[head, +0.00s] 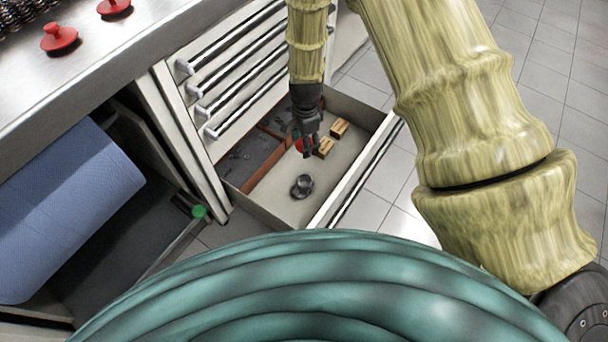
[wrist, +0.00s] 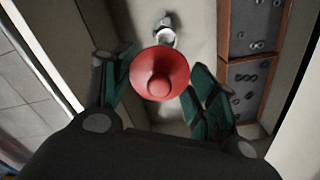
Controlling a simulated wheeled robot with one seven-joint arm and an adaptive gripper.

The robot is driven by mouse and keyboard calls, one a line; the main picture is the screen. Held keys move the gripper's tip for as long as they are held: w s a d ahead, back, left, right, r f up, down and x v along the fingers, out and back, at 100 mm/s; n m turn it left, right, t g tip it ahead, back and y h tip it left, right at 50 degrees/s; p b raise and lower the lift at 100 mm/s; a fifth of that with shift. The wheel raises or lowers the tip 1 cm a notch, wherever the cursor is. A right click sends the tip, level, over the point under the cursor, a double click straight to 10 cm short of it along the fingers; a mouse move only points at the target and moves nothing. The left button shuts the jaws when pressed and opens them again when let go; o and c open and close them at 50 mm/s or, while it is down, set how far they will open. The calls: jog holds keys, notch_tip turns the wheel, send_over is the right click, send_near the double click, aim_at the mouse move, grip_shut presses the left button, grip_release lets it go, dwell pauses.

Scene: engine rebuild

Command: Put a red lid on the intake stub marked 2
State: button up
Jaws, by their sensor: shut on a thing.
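My gripper (head: 307,150) reaches down into the open drawer and is shut on a red lid (wrist: 160,78). In the wrist view the round lid sits between the two green-padded fingers, its knob facing the camera. In the head view only a bit of this lid (head: 299,145) shows beside the fingers. Two more red lids, one nearer (head: 58,39) and one farther (head: 113,7), lie on the metal bench top. No intake stub marked 2 can be made out in either view.
The drawer (head: 269,208) holds a dark metal part (head: 302,186), two small wooden blocks (head: 332,136) and brown trays (head: 246,160) of small parts. Closed drawers (head: 232,75) stand beside it. A blue roll (head: 70,205) lies under the bench top (head: 120,55). Springs stand at the upper left.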

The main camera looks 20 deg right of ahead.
jog(key=shift+w+d+f+m+b, duration=0.1)
jog(key=shift+w+f+m+b, duration=0.25)
jog(key=shift+f+m+b, duration=2)
jog(key=shift+w+d+f+m+b, duration=0.1)
jog(key=shift+w+f+m+b, duration=0.15)
jog(key=shift+f+b, duration=4.25)
jog(key=shift+w+f+m+b, duration=0.4)
jog(key=shift+f+m+b, duration=0.8)
jog(key=shift+f+b, duration=2.25)
jog(key=shift+f+p, duration=1.25)
jog(key=shift+p, duration=0.8)
jog(key=shift+f, duration=0.65)
jog(key=shift+r+p, duration=0.1)
jog(key=shift+p, duration=0.55)
jog(key=shift+f+p, duration=0.25)
jog(key=shift+p, duration=0.15)
jog(key=o, duration=0.9)
jog(key=shift+c, duration=0.2)
